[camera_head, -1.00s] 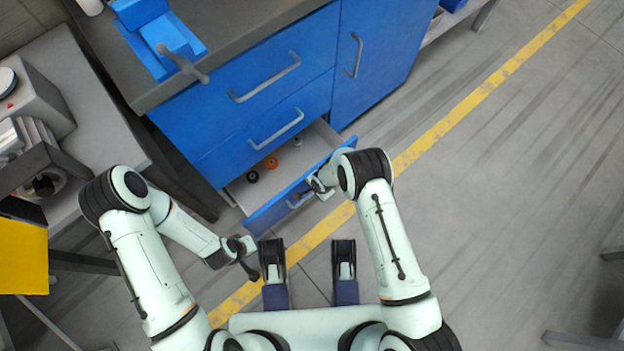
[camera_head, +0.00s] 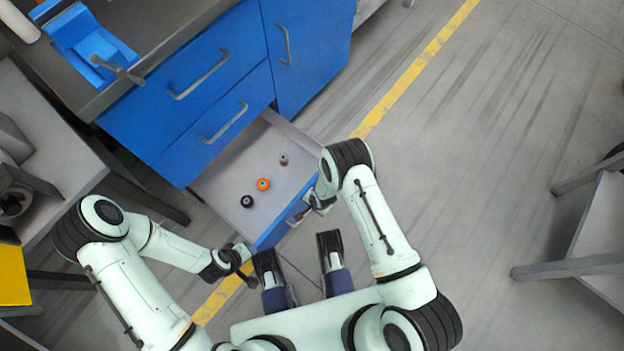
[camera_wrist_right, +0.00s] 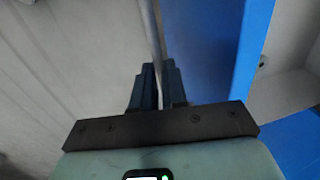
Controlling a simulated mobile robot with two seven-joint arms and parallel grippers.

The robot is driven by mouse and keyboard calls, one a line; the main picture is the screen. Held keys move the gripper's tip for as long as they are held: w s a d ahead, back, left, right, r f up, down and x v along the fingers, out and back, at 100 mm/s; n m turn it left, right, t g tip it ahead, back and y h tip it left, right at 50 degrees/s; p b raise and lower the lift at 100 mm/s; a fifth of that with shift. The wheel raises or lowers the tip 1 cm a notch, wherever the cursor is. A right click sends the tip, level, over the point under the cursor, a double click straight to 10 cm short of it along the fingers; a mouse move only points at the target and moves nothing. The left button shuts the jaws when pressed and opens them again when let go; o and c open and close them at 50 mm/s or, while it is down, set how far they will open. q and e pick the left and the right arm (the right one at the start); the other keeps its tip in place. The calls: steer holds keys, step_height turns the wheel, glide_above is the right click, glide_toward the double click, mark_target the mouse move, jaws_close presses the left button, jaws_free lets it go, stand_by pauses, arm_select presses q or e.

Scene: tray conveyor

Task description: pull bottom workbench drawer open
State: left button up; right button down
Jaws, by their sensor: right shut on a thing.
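The bottom drawer (camera_head: 226,170) of the blue workbench is well open in the head view, its grey inside showing. Its blue front (camera_head: 268,236) is partly hidden by my right arm. My right gripper (camera_head: 306,208) is at the front's handle; in the right wrist view its dark fingers (camera_wrist_right: 158,82) are shut on the handle bar (camera_wrist_right: 151,30), next to the blue drawer front (camera_wrist_right: 228,50). My left gripper (camera_head: 246,270) hangs near the drawer's left front corner, apart from any handle; its fingers are too small to judge.
A black (camera_head: 247,202), an orange (camera_head: 263,184) and a grey small part (camera_head: 284,159) lie in the drawer. Two closed drawer fronts (camera_head: 205,85) are above it. A grey table (camera_head: 50,150) stands left, another (camera_head: 600,230) right.

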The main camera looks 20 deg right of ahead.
arm_select(q)
steer(key=shift+s+d, duration=0.1)
arm_select(e)
steer(key=shift+s+d, duration=0.1)
steer(key=c, duration=1.2)
jaws_free()
steer(key=shift+o, duration=0.2)
arm_select(q)
steer(key=s+d+r+g+h+p, duration=0.1)
steer(key=s+d+r+g+p, duration=0.1)
steer(key=s+d+r+p, duration=0.1)
steer(key=s+r+p, duration=0.1)
steer(key=s+r, duration=0.1)
steer(key=s, duration=0.1)
steer(key=shift+m, duration=0.3)
arm_select(e)
step_height(320, 180, up, 13)
steer(key=s+d, duration=0.1)
steer(key=s, duration=0.1)
steer(key=shift+d, duration=0.25)
arm_select(q)
steer(key=shift+f, duration=0.1)
arm_select(e)
steer(key=shift+s, duration=0.1)
